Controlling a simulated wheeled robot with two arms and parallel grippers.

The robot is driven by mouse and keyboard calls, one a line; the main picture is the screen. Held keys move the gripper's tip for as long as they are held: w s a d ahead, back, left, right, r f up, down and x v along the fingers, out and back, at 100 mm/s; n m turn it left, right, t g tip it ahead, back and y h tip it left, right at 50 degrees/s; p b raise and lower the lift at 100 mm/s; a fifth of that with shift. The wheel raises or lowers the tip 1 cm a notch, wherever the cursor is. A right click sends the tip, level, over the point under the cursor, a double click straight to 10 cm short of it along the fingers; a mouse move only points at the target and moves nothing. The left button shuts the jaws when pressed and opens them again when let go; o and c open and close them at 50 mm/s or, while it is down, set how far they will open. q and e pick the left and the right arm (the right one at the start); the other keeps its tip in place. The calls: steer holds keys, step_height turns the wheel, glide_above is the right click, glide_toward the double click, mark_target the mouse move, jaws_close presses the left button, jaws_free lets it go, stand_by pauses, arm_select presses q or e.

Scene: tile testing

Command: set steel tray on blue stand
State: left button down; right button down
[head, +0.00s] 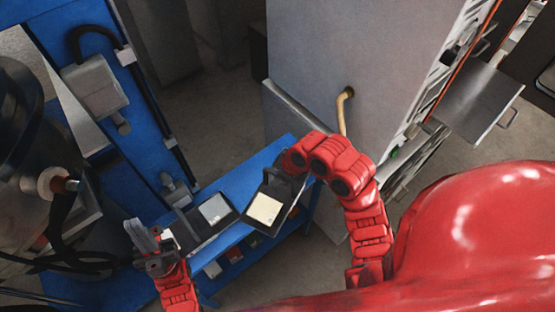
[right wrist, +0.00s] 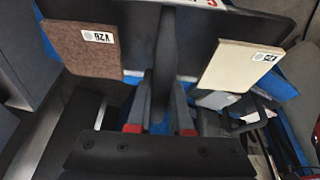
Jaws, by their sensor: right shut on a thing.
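A dark steel tray (head: 283,191) with an upright middle handle is held by my right gripper (head: 287,172). In the right wrist view, the red-tipped fingers (right wrist: 160,128) are closed around the handle (right wrist: 163,70). The tray (right wrist: 238,25) carries a brown tile (right wrist: 88,50) on one side and a cream tile (right wrist: 228,65) on the other. In the head view, the tray is tilted over the blue stand (head: 240,180); I cannot tell if they touch. My left gripper (head: 153,245) is at the stand's left front; its opening is unclear.
Another dark holder (head: 190,232) with a grey tile (head: 215,208) sits on the stand, left of the held tray. A blue machine frame (head: 140,120) rises behind at left. A grey cabinet (head: 340,60) with a tan handle (head: 343,105) stands behind my right arm.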

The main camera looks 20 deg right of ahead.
steer(key=w+d, duration=0.1)
steer(key=w, duration=0.2)
steer(key=w+d, duration=0.1)
steer(key=w, duration=0.2)
steer(key=w+d, duration=0.1)
steer(key=w, duration=0.2)
steer(key=shift+d+f, duration=0.35)
steer(key=shift+d, duration=0.05)
steer(key=shift+w+d, duration=0.2)
steer(key=shift+w, duration=0.25)
steer(key=shift+f, duration=0.35)
step_height(320, 180, down, 3)
steer(key=shift+p, duration=0.65)
steer(key=c, duration=1.3)
jaws_free()
steer(key=shift+f, duration=0.15)
steer(key=o, duration=0.5)
